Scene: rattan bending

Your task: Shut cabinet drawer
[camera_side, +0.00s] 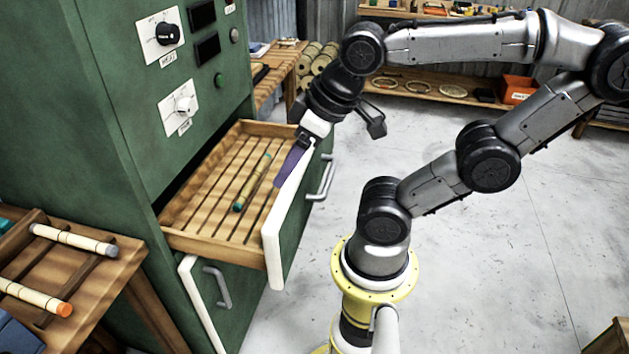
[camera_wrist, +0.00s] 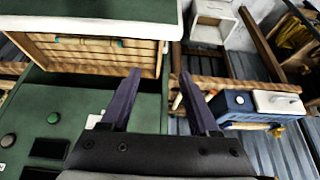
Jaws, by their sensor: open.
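The drawer (camera_side: 276,250) of the green cabinet (camera_side: 95,110) stands pulled out, with a wooden box, slatted floor and white-edged green front. A rattan piece (camera_side: 252,182) with teal ends lies in it. The drawer's metal handle (camera_side: 322,180) is on the outer face. My gripper (camera_side: 284,178) is open, its purple fingers pointing down at the drawer's far front part; contact cannot be told. In the wrist view, the two spread fingers (camera_wrist: 160,76) have nothing between them that they hold. The drawer (camera_wrist: 90,28) is at upper left there, the cabinet (camera_wrist: 60,108) below it.
A lower drawer (camera_side: 205,300) with its own handle is beneath the open one. A wooden table (camera_side: 110,275) with rattan pieces stands at lower left. Shelves with coils (camera_side: 420,86) and an orange box (camera_side: 518,88) line the back wall. The floor before the drawer is clear.

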